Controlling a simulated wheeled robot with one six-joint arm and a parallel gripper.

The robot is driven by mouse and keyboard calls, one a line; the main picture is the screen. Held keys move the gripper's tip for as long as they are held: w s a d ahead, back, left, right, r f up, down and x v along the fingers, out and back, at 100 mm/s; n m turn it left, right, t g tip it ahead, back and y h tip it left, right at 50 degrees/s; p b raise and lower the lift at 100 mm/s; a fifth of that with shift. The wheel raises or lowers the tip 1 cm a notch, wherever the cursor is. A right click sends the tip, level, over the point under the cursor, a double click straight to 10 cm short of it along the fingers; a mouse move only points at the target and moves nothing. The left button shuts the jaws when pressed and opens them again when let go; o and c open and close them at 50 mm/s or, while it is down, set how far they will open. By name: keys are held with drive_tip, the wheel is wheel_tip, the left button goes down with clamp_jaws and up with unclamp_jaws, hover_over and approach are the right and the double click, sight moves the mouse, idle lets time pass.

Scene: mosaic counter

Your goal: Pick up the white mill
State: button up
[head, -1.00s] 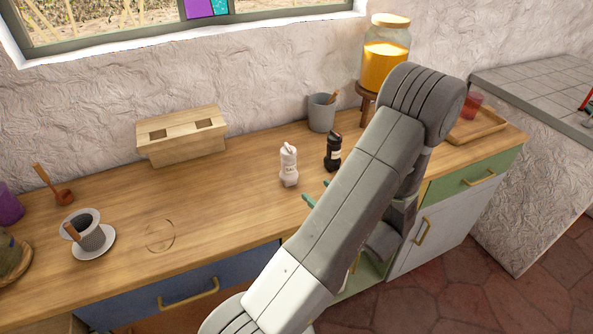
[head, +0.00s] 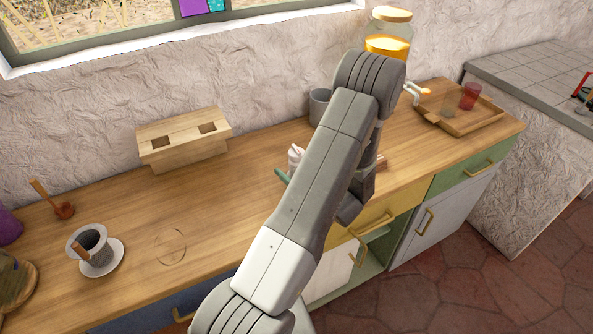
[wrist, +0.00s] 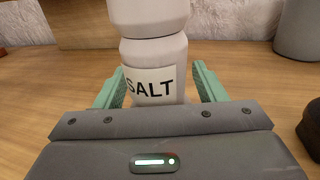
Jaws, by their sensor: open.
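The white mill (wrist: 153,58) stands upright on the wooden counter, with a label reading SALT facing the wrist camera. In the head view only part of the white mill (head: 295,157) shows beside my arm. My gripper (wrist: 155,90) is open, with one green finger on each side of the mill's lower body; I cannot tell if either touches it. In the head view one green fingertip of my gripper (head: 282,175) shows just below the mill, and the rest is behind my arm. The black mill is hidden behind my arm in the head view.
A grey cup (head: 319,104) stands behind the mill. A wooden box with two slots (head: 182,140) is at the back left. A dark object (wrist: 312,130) is close on the right in the wrist view.

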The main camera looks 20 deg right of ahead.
drive_tip(key=c, duration=1.2)
drive_tip(key=shift+o, duration=0.2)
drive_tip(key=shift+r, duration=0.2)
